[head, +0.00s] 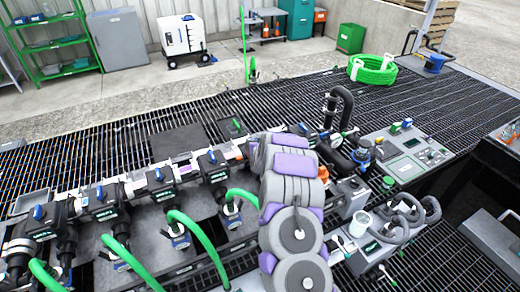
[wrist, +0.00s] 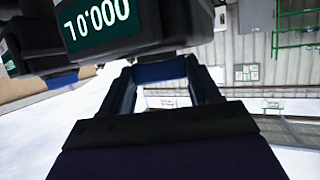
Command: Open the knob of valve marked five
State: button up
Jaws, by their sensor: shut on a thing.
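In the wrist view my gripper (wrist: 160,82) has its two dark fingers on either side of a blue knob (wrist: 160,72), shut on it. A dark valve body with a green digit display (wrist: 97,22) sits just above the knob. In the head view my grey and purple arm reaches over the right part of the manifold, and hides my gripper's fingers. Blue knobs show on the valves left of my arm, such as this blue knob (head: 211,157) and this one (head: 159,174). Another blue knob (head: 302,127) shows just beyond my arm. Valve numbers are too small to read.
Green hoses (head: 198,235) run from the valves toward the front. A black bent pipe (head: 340,105) and a grey control panel (head: 410,150) stand right of my arm. A coiled green hose (head: 372,69) lies on the grating behind. Open grating (head: 110,150) lies behind the valves.

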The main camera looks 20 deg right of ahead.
jog(key=shift+d+f+n+t+y+b, duration=0.25)
jog(key=shift+n+y+b, duration=0.35)
jog(key=shift+b, duration=0.4)
jog(key=shift+s+r+n+y, duration=0.1)
jog(key=shift+r+n+y, duration=0.05)
jog(key=shift+n+y, duration=0.5)
jog(key=shift+r+n+t+y+p, duration=0.25)
jog(key=shift+n+y+p, duration=0.3)
jog(key=shift+y+p, duration=0.3)
jog(key=shift+d+f+n+y+p, duration=0.1)
jog(key=shift+n+y+p, duration=0.2)
jog(key=shift+p, duration=0.65)
jog(key=shift+n+y+p, duration=0.4)
jog(key=shift+y+p, duration=0.1)
jog(key=shift+p, duration=0.4)
jog(key=o, duration=1.1)
jog(key=shift+c, duration=0.2)
jog(key=a+p+v, duration=0.1)
jog(key=p+v, duration=0.1)
jog(key=v, duration=1.5)
jog(key=shift+d+f, duration=0.15)
jog(key=shift+d, duration=0.35)
